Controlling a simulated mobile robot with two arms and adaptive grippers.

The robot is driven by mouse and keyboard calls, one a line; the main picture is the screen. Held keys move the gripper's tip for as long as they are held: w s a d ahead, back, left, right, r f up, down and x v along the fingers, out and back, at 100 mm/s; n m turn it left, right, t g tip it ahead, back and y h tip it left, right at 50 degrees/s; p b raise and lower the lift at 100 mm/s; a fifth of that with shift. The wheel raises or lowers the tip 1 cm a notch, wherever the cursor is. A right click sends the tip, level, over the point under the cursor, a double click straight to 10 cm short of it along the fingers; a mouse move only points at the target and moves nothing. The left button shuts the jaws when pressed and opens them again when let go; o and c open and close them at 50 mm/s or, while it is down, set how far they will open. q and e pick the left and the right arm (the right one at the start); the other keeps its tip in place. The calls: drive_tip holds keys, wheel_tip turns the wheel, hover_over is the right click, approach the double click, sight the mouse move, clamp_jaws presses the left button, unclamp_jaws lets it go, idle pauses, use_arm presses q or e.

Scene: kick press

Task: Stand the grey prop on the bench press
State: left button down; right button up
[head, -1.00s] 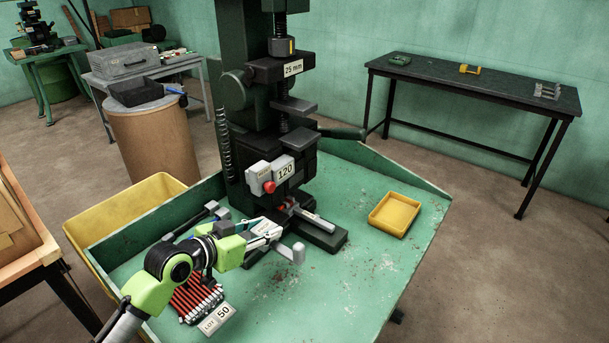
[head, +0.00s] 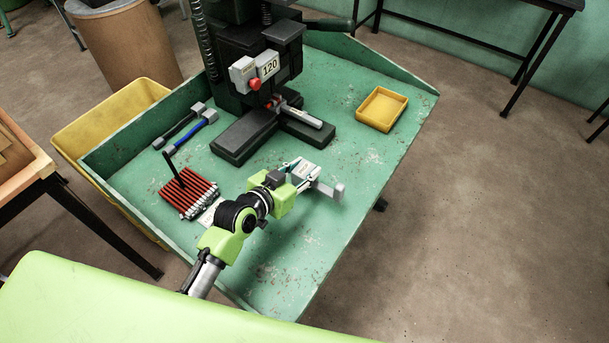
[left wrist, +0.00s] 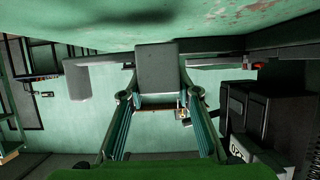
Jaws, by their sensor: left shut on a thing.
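The grey prop (head: 337,193) is in my left gripper (head: 302,178), which is shut on it over the green bench top, in front of the press. A bar with a small block at its end sticks out to the right of the fingers. In the left wrist view, a grey block of the prop (left wrist: 157,68) sits between the fingertips (left wrist: 157,95), and its bar runs left. The dark bench press (head: 262,65) stands behind, with a red knob and a "120" label. Its black base (head: 245,135) is apart from the prop. My right gripper is not in view.
Red rods (head: 187,192) lie left of my left arm, with two hammer-like tools (head: 195,127) behind. A yellow tray (head: 382,108) sits at the bench's right. A grey bar (head: 305,117) lies on the press base. The right front bench top is clear.

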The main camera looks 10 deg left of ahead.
sight(298, 182)
use_arm(q)
drive_tip(key=shift+d+f, duration=0.15)
drive_tip(key=shift+f, duration=0.6)
drive_tip(key=shift+f+p, duration=0.25)
drive_tip(key=shift+p, duration=0.1)
drive_tip(key=shift+f, duration=0.35)
drive_tip(key=shift+f, duration=0.1)
drive_tip(key=shift+f, duration=0.15)
drive_tip(key=c, duration=1.5)
unclamp_jaws()
drive_tip(key=shift+s, duration=0.1)
